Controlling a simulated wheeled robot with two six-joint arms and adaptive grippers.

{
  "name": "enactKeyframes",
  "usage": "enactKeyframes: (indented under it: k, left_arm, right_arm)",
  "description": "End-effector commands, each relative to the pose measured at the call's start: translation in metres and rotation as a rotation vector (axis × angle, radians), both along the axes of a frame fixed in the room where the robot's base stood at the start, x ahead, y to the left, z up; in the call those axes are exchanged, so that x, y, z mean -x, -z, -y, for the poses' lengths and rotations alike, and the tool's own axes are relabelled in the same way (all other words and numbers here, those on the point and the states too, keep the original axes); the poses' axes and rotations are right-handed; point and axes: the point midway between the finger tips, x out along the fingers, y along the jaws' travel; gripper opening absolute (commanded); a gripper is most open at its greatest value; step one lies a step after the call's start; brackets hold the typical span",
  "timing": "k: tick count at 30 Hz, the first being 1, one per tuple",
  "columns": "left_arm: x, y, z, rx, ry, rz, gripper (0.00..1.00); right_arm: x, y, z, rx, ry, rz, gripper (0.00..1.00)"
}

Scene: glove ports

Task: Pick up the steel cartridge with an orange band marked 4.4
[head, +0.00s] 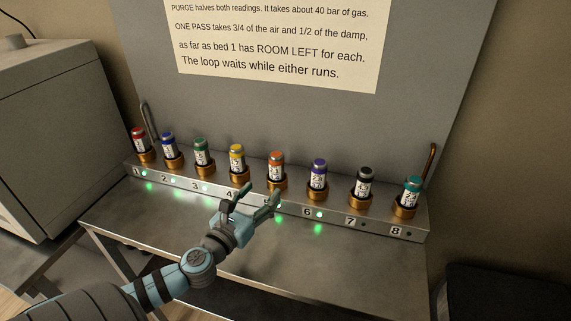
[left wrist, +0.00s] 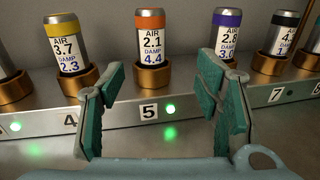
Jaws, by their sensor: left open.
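The steel cartridge with an orange band (head: 276,168) stands upright in the brass socket at number 5 of the rail. In the left wrist view the cartridge (left wrist: 151,38) shows a label reading AIR 2.1 and DAMP 4.4. My left gripper (head: 257,195) is open and empty, in front of the rail near numbers 4 and 5. In the left wrist view its two fingers (left wrist: 160,95) stand left and right of the cartridge's line, nearer the camera and apart from it. My right gripper is not in view.
The rail (head: 296,207) also holds a yellow-banded cartridge (head: 237,158) and a purple-banded cartridge (head: 318,175) on either side, with several others further along. Green lamps glow at several positions. The steel table (head: 140,222) in front is clear. A sign (head: 275,45) hangs behind.

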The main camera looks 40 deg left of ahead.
Motion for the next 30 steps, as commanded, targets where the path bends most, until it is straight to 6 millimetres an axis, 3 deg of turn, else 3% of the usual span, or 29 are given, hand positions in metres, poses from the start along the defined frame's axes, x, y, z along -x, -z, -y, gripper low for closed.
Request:
enactKeyframes:
  k: [6,9,18,26,30]
  left_arm:
    - [-0.049,-0.003,-0.018,0.007,-0.022,0.002,0.58]
    - [-0.065,-0.001,-0.022,0.005,-0.022,0.0,0.58]
    - [-0.115,0.004,-0.033,0.006,-0.019,0.0,0.58]
    - [-0.122,0.005,-0.033,0.005,-0.016,-0.001,0.58]
    - [-0.122,0.005,-0.033,0.005,-0.016,-0.001,0.35]
  right_arm:
    - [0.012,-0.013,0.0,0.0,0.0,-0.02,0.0]
    - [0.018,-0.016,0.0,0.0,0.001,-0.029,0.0]
    - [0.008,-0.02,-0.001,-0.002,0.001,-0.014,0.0]
    - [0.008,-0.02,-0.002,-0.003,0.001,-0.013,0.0]
    - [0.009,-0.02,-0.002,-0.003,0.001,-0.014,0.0]
